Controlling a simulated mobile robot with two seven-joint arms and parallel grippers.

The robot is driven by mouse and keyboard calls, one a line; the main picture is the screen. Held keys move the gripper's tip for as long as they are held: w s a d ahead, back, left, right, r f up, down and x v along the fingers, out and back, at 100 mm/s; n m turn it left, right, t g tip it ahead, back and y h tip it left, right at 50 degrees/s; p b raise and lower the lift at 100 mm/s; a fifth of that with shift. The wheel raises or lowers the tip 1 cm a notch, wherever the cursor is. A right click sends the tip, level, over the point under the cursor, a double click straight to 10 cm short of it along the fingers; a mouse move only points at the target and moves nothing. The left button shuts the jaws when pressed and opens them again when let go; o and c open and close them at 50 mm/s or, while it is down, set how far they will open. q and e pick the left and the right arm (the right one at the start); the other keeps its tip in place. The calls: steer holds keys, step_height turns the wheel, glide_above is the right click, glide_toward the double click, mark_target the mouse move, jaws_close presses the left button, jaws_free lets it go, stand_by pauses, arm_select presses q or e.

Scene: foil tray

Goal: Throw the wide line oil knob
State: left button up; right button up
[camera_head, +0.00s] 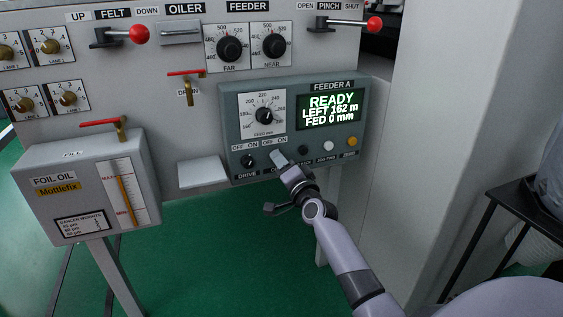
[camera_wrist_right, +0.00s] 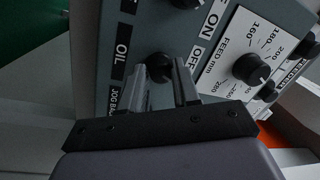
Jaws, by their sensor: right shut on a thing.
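The oil knob, a small black knob beside the OIL label, shows in the right wrist view (camera_wrist_right: 158,66) on the grey FEEDER A panel (camera_head: 232,128). My right gripper (camera_head: 279,157) reaches up to the panel's lower row. In the right wrist view its two fingers (camera_wrist_right: 160,70) are on either side of the oil knob, shut on it. In the head view the gripper hides the knob, and its exact setting is not readable. An OFF ON label (camera_head: 274,142) sits above it. My left gripper is not in view.
The DRIVE knob (camera_head: 249,161) is just left of my gripper; a black button (camera_head: 303,150), a white button (camera_head: 328,146) and a yellow button (camera_head: 352,142) are to its right. The feed dial (camera_head: 264,115) and display (camera_head: 332,109), reading READY, are above. A foil oil box (camera_head: 85,185) stands left.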

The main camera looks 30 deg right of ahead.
steer(key=shift+m, duration=0.7)
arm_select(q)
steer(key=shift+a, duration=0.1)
arm_select(e)
steer(key=o, duration=1)
steer(key=shift+o, duration=0.2)
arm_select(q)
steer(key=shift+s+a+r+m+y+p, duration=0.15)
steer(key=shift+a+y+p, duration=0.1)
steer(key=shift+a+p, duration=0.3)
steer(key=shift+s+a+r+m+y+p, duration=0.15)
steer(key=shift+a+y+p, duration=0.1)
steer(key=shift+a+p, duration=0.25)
arm_select(e)
steer(key=s+a, duration=0.1)
steer(key=s, duration=0.6)
steer(key=shift+f, duration=0.45)
